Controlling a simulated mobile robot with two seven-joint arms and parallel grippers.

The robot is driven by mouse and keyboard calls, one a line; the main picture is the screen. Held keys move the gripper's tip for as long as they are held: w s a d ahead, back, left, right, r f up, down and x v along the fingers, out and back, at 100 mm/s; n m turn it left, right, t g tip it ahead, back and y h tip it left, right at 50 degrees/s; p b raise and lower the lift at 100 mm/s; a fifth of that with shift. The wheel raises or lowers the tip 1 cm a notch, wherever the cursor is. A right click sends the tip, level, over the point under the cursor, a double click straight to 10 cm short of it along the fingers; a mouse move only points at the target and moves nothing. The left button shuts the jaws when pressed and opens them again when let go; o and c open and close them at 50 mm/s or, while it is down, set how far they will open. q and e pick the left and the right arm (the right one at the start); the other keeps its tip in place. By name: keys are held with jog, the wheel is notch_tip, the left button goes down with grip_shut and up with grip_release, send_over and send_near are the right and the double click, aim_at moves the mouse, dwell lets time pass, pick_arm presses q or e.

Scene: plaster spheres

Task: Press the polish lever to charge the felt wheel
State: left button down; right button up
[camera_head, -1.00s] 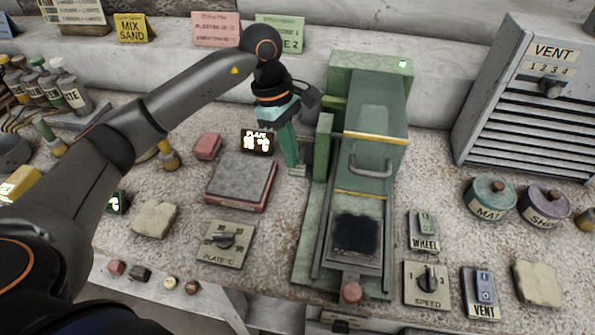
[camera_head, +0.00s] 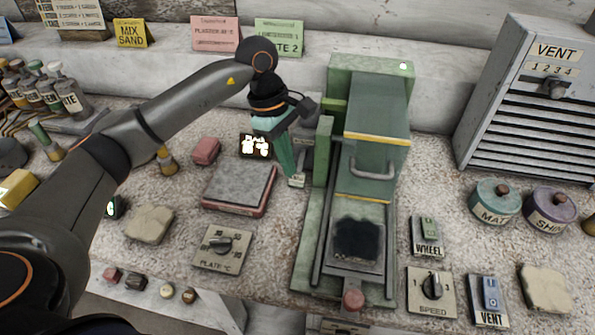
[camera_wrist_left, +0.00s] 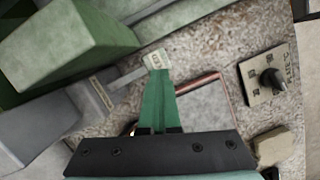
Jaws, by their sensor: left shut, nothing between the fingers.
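The green machine (camera_head: 376,105) stands mid-bench, with a dark felt pad (camera_head: 358,238) at its front. The polish lever is a short grey arm with a pale labelled tab (camera_head: 297,182) on the machine's left side; the tab also shows in the wrist view (camera_wrist_left: 156,59). My left gripper (camera_head: 287,172), with green fingers, is shut and empty, pointing down at the tab. In the wrist view its fingertips (camera_wrist_left: 158,72) overlap the tab's near edge and appear to touch it. The felt wheel cannot be made out. My right gripper is not in view.
A hot plate (camera_head: 240,187) with a lit display (camera_head: 255,146) lies left of the lever. Plate knob (camera_head: 222,244), wheel switch (camera_head: 427,236), speed knob (camera_head: 432,288) and vent switch (camera_head: 489,298) sit in front. Lidded pots (camera_head: 495,200) stand at the right.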

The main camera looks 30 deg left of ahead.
pick_arm(q)
jog(key=shift+w+a+r, duration=0.1)
jog(key=shift+a+r, duration=0.05)
jog(key=shift+a, duration=0.45)
jog(key=shift+a+r, duration=0.1)
jog(key=shift+a, duration=0.5)
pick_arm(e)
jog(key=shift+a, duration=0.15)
pick_arm(q)
jog(key=shift+w+r, duration=0.1)
jog(key=shift+r, duration=0.55)
jog(key=v, duration=1.1)
jog(key=shift+a+p, duration=0.15)
jog(key=shift+p, duration=0.2)
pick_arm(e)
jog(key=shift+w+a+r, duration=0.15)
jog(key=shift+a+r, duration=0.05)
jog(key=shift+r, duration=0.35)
pick_arm(q)
jog(key=shift+r, duration=0.1)
